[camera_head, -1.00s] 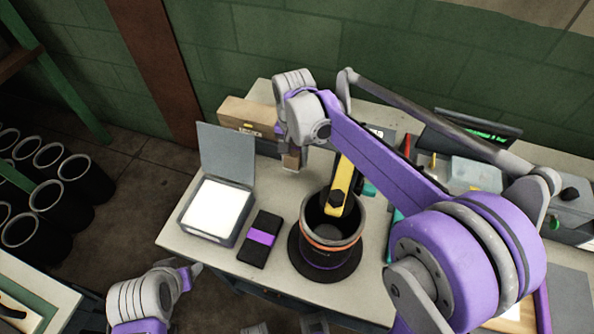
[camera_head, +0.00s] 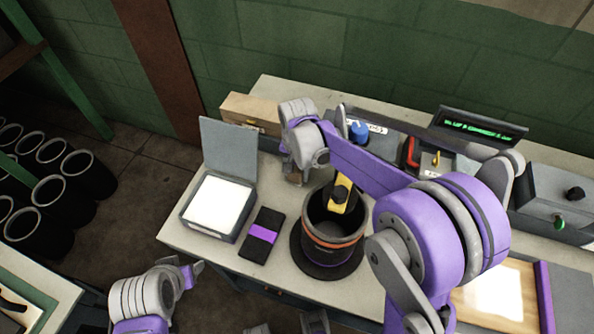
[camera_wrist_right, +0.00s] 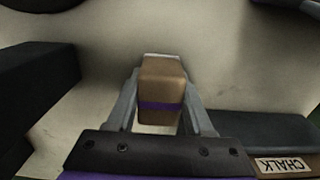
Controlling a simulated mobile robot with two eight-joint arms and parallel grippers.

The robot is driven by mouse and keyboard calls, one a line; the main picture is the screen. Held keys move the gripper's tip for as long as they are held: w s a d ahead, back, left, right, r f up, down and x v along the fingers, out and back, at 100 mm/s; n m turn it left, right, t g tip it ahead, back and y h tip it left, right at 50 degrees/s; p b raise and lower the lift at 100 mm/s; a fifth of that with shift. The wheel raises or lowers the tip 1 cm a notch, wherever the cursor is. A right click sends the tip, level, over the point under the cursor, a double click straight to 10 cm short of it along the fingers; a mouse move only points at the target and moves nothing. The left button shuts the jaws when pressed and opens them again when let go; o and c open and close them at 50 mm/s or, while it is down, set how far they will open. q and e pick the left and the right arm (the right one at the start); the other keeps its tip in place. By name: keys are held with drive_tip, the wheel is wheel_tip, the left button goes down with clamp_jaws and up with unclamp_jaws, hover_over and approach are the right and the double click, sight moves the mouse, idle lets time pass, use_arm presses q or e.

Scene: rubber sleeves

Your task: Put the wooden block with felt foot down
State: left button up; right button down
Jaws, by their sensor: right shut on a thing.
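My right gripper (camera_head: 296,180) is over the workbench, behind the black sleeve. It is shut on the wooden block (camera_wrist_right: 162,80), a tan block with a purple band that shows between the two fingers in the right wrist view. In the head view only a small brown part of the block (camera_head: 294,177) shows below the gripper. The felt foot cannot be made out, and I cannot tell if the block touches the bench. My left gripper (camera_head: 194,272) is low at the left, off the bench's front edge; its fingers are too unclear to read.
A black sleeve (camera_head: 333,238) with an orange band stands on a round dark base, a yellow tool inside. Left of it lie a black case (camera_head: 262,236) and an open-lidded box (camera_head: 190,222). A wooden chalk box (camera_head: 248,111) stands behind. Bare bench (camera_head: 271,172) shows around the gripper.

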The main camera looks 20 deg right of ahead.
drive_tip(key=shift+s+f, duration=0.1)
drive_tip(key=shift+f, duration=0.15)
drive_tip(key=shift+c, duration=1.4)
unclamp_jaws()
wheel_tip(320, 180, up, 13)
drive_tip(key=shift+f+p, duration=0.1)
drive_tip(key=shift+p, duration=0.45)
